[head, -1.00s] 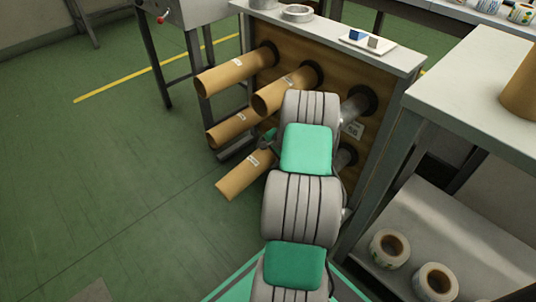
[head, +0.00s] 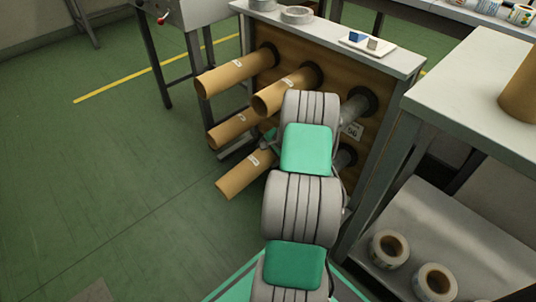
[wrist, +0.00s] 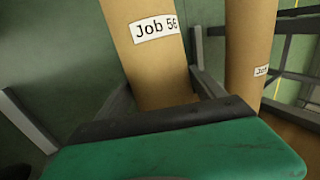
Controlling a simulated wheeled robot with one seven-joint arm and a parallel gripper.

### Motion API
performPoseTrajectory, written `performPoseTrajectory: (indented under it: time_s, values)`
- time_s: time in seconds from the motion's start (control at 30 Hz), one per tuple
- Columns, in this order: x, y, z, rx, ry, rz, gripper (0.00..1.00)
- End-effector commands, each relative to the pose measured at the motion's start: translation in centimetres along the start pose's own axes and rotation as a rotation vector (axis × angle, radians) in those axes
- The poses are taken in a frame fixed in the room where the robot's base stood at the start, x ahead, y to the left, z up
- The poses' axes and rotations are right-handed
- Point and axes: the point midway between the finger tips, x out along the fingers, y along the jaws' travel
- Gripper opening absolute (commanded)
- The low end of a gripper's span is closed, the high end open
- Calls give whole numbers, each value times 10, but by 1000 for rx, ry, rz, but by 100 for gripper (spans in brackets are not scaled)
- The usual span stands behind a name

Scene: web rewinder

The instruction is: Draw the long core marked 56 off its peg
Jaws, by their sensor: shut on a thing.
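The long brown cardboard core marked "Job 56" (wrist: 150,60) fills the middle of the wrist view, its white label facing me. My gripper (wrist: 163,120) is shut on it, with the core running up between the fingers. In the head view the held core appears to be the lowest one (head: 240,177), its near end sticking out to the left; its inner end and its peg are hidden behind my arm. Only a bit of my gripper (head: 269,140) shows there, beside the core. How far the core sits on its peg cannot be told.
Other cores (head: 235,75) stick out from the wooden peg board (head: 262,72) close above the held one. Bare metal pegs (head: 355,107) are at right, near a numbered plate (head: 353,131). A grey table (head: 470,90) stands close right. The green floor at left is open.

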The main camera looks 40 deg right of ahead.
Motion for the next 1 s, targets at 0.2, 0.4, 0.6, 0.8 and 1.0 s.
performPoseTrajectory:
  time_s: [0.2,0.4,0.6,0.8,1.0]
  values:
    - [-5,-6,21,-6,1,-5,9]
    - [-4,-6,45,-6,0,-5,9]
    - [-4,-5,68,-5,0,-5,9]
    - [-3,-4,92,-5,-1,-4,9]
    - [-2,-3,112,-3,0,-3,9]
